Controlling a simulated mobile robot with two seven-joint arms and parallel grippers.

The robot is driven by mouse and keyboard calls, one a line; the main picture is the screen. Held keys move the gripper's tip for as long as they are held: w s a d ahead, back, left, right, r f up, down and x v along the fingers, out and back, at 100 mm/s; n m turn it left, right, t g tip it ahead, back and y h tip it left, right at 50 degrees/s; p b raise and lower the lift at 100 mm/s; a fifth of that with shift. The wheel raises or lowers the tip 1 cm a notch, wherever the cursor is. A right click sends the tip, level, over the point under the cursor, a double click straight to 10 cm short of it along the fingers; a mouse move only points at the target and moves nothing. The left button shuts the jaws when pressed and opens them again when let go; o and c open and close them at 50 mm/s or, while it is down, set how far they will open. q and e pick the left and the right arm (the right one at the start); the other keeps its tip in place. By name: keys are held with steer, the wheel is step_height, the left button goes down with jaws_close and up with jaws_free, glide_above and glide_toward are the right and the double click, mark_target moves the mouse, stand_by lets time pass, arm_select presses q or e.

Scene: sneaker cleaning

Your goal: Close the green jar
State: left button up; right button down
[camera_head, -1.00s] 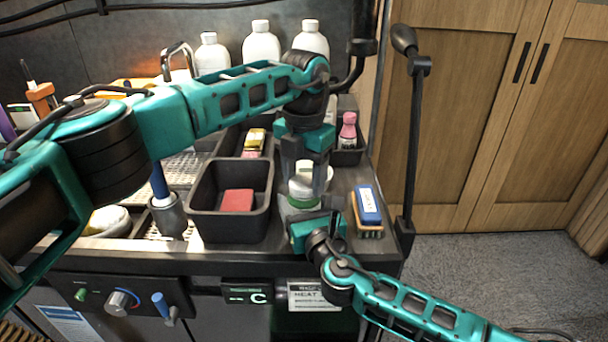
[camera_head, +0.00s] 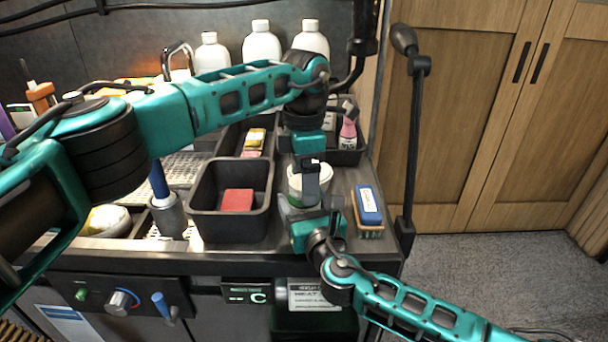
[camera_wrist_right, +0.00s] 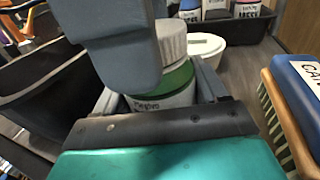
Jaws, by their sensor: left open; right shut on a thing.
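The green jar (camera_wrist_right: 165,88), white with a green band, stands upright on the counter. In the right wrist view a ribbed white lid (camera_wrist_right: 173,42) is on top of it, directly above the green band; I cannot tell how tightly it sits. In the head view the jar (camera_head: 297,201) is largely hidden by my grippers. My right gripper (camera_head: 315,218) is shut on the jar's body from the front. My left gripper (camera_head: 307,188) points down over the jar and is open, one grey finger (camera_wrist_right: 115,50) beside the lid, covering its left part.
A black bin (camera_head: 203,225) with a red sponge (camera_head: 237,200) stands left of the jar. A blue-topped brush (camera_head: 368,205) lies to the right. A white round container (camera_wrist_right: 207,50) stands just behind the jar. Pink and white bottles (camera_head: 347,133) are farther back.

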arm_select(q)
steer(key=shift+r, duration=0.1)
arm_select(e)
jaws_free()
arm_select(q)
step_height(320, 180, up, 12)
stand_by(0.6)
arm_select(e)
steer(key=shift+s, duration=0.15)
arm_select(q)
steer(key=shift+r+p, duration=0.3)
steer(key=shift+p, duration=0.1)
arm_select(e)
steer(key=v, duration=1.2)
steer(key=shift+s, duration=0.35)
steer(key=shift+d, duration=0.15)
